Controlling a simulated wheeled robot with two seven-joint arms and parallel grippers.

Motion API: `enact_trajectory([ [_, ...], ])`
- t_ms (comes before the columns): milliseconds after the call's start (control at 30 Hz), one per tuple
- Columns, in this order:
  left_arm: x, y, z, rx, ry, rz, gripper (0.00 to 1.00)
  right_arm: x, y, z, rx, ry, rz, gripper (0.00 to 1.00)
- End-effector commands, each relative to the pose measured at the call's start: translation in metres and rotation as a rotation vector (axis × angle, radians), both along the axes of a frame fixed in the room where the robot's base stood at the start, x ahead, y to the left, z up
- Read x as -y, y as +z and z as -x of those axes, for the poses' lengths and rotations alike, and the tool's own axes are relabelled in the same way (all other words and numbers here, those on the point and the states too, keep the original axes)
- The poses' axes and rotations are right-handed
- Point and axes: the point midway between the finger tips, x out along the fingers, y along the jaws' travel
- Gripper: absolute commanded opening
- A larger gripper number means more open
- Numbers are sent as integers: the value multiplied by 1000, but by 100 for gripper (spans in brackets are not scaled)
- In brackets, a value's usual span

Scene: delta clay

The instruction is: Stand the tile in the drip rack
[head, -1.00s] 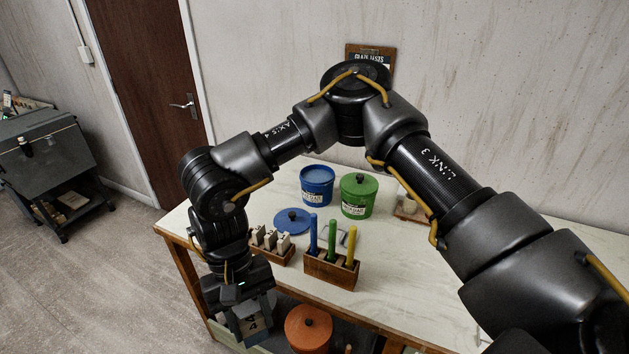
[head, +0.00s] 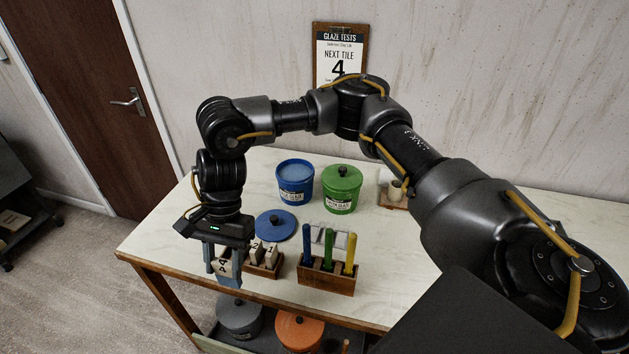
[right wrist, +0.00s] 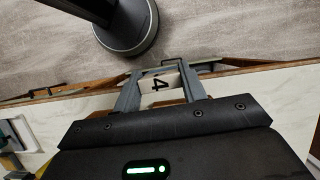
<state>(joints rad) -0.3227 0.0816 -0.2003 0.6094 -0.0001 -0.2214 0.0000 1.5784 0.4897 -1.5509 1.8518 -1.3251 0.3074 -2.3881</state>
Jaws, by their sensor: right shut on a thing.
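My right gripper (head: 223,274) is shut on a pale tile (head: 221,266) marked with a black 4, in the head view by the table's front left edge. The tile hangs upright between the fingers; it also shows in the right wrist view (right wrist: 158,84). A low wooden rack (head: 268,271) just to the right of the gripper holds a few pale tiles standing on edge; the gripper partly hides its left end. I cannot tell for certain whether this is the drip rack. My left gripper is out of view.
A wooden block (head: 326,280) with blue, green and yellow handles stands right of the rack. A blue lid (head: 276,225), a blue bucket (head: 295,183) and a green bucket (head: 342,188) are behind. A wall board (head: 339,55) reads "NEXT TILE 4". Lidded pots sit below the tabletop.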

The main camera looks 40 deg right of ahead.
Motion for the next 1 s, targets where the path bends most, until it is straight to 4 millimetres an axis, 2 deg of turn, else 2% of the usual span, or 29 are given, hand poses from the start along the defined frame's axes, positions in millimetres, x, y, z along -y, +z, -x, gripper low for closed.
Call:
enact_trajectory([
  [33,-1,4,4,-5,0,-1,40,21,0,-12,-5,-164,-6,17],
  [100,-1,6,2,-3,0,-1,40,51,0,-27,-5,-388,-5,17],
  [200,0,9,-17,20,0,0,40,97,0,-43,-3,-684,-5,17],
  [333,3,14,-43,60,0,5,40,159,0,-55,1,-1029,-6,17],
  [400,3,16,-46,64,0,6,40,191,1,-58,1,-1192,-8,17],
  [500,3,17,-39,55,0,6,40,230,4,-59,4,-1381,-9,17],
  [600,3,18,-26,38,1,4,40,257,6,-59,4,-1511,-13,17],
  [700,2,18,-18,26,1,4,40,273,8,-58,3,-1585,-14,17],
  [800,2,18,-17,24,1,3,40,280,9,-57,3,-1616,-16,17],
  [1000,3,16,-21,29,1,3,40,280,8,-57,3,-1620,-15,17],
])
